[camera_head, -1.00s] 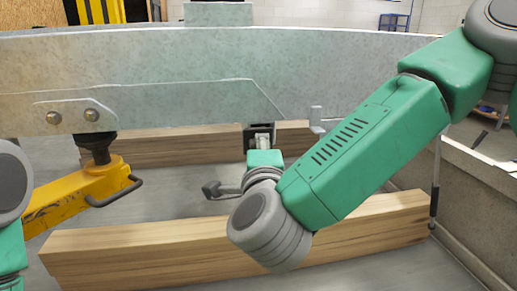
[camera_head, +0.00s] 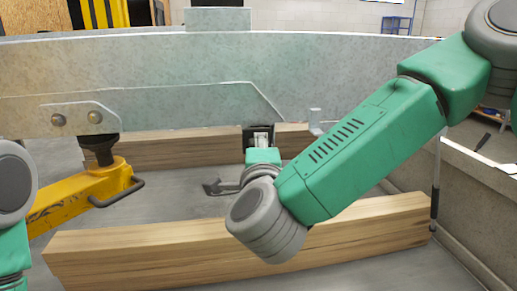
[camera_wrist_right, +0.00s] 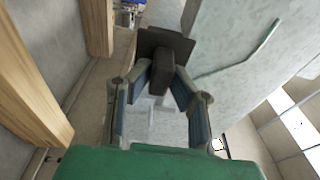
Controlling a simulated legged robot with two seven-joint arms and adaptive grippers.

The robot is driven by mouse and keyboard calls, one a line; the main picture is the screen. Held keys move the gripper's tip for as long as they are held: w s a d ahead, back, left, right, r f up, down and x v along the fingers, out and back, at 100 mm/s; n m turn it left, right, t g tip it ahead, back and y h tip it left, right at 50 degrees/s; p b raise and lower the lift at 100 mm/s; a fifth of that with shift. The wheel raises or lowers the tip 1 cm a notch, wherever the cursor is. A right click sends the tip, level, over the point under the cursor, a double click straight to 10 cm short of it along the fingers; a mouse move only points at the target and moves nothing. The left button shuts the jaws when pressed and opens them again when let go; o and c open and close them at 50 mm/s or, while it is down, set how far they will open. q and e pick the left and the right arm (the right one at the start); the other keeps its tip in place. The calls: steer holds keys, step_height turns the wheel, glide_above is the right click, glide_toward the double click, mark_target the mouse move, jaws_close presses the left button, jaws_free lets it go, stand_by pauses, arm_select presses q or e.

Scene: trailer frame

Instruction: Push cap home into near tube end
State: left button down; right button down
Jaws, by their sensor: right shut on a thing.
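My right gripper (camera_head: 262,143) is shut on a black cap (camera_head: 247,137), in front of the grey metal frame (camera_head: 190,100). In the right wrist view the two fingers (camera_wrist_right: 163,85) pinch the cap's dark block, and its flat square plate (camera_wrist_right: 172,42) faces away from me. The cap lies close beside the pale grey frame face (camera_wrist_right: 225,80); I cannot tell whether they touch. No open tube end shows clearly in either view. My left gripper is out of view; only part of my left arm shows at the left edge.
A yellow jack (camera_head: 85,195) with a black head stands under the frame at left. Wooden beams lie on the floor, one in front (camera_head: 130,252) and one behind (camera_head: 180,147). A low concrete wall (camera_head: 470,190) bounds the right side.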

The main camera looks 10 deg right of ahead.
stand_by(0.5)
steer(key=shift+s+d, duration=0.15)
steer(key=shift+d, duration=0.1)
steer(key=shift+d+f, duration=0.1)
steer(key=shift+d, duration=0.4)
steer(key=shift+w, duration=0.3)
